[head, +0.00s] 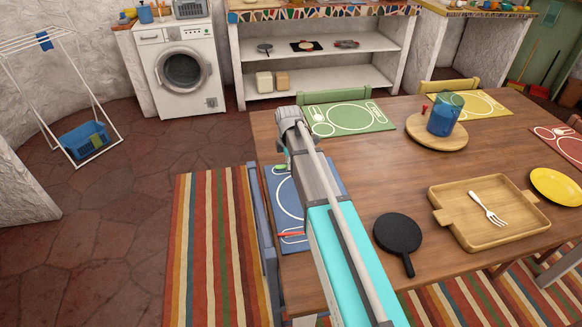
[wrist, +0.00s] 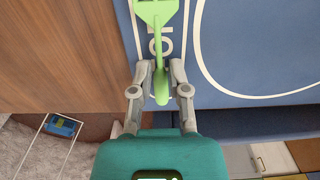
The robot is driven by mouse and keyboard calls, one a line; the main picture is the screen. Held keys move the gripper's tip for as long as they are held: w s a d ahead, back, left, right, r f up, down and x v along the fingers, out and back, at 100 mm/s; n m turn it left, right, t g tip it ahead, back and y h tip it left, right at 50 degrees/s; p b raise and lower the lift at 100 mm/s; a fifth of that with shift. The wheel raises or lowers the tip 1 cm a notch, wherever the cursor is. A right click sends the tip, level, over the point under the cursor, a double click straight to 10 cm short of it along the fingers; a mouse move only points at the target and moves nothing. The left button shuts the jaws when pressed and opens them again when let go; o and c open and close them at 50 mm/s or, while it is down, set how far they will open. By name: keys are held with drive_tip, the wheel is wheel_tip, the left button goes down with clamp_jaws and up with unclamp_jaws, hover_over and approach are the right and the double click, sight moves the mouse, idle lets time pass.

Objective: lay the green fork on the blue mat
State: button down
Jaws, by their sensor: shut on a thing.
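The blue mat (head: 286,205) lies on the left end of the wooden table in the head view, partly hidden by my arm. It fills much of the wrist view (wrist: 255,50), with white printed outlines. My gripper (wrist: 160,66) is shut on the handle of the green fork (wrist: 160,50). The fork's broad head points to the top of the wrist view and is cut off there. The fork is over the mat's printed cutlery outline; I cannot tell whether it touches the mat. A bit of green shows beside my gripper in the head view (head: 281,168).
A red utensil (head: 291,234) lies on the blue mat's near part. A black pan (head: 398,233), a wooden tray (head: 463,230) with a white fork (head: 487,208), and a round board (head: 420,132) with a blue pitcher (head: 445,115) stand to the right. A green mat (head: 375,118) lies behind.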

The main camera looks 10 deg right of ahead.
drive_tip(key=shift+f, duration=0.15)
drive_tip(key=shift+f, duration=0.15)
drive_tip(key=c, duration=0.6)
unclamp_jaws()
drive_tip(key=shift+r, duration=0.2)
wheel_tip(320, 180, up, 12)
drive_tip(key=p, duration=1.2)
drive_tip(key=shift+s, duration=0.1)
idle(0.4)
